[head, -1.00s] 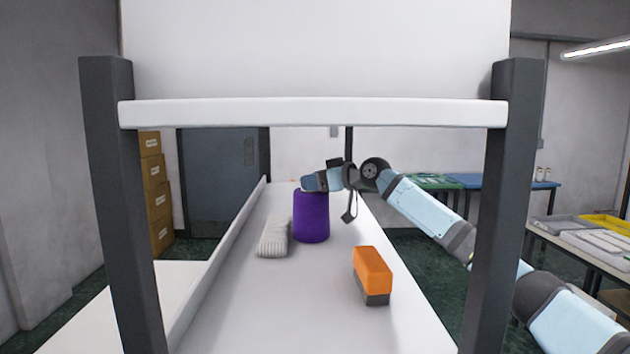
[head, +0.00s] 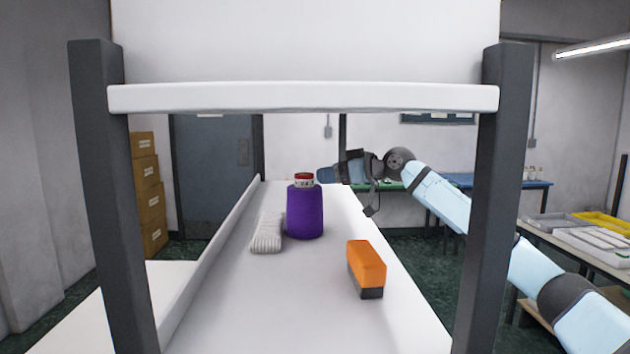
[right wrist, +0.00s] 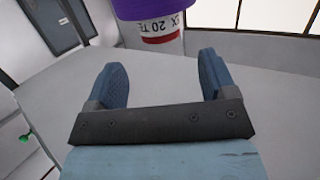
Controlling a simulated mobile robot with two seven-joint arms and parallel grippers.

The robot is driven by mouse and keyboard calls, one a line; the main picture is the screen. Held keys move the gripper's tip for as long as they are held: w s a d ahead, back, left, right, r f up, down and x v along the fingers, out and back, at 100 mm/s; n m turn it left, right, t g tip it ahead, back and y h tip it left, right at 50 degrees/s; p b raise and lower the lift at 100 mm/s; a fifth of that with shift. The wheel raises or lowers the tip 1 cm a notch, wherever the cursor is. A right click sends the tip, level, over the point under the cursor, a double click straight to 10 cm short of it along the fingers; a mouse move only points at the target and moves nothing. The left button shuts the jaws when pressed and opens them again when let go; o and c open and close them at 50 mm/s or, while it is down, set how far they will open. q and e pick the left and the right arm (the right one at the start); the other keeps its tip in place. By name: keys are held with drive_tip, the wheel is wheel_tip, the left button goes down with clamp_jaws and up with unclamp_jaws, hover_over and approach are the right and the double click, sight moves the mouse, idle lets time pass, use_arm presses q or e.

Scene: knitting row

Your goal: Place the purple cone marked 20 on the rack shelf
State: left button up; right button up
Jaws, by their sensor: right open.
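The purple cone (head: 305,212) stands upright on the white rack shelf (head: 300,300). Its white-labelled neck and red top show above the purple yarn. In the right wrist view the cone (right wrist: 150,8) is at the top edge, upside down in the picture, with "20" readable on its label. My right gripper (head: 327,174) is just right of the cone's top, apart from it. In the right wrist view the fingers (right wrist: 164,80) are spread with nothing between them, and the cone lies beyond their tips. My left gripper is not in view.
A ribbed white bundle (head: 267,232) lies beside the cone on the left. An orange block with a grey base (head: 366,268) stands nearer on the right. An upper shelf (head: 300,98) and dark posts (head: 505,190) frame the opening. The shelf's near middle is clear.

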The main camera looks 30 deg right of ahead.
drive_tip(key=shift+b+v, duration=0.45)
drive_tip(key=shift+v, duration=2.05)
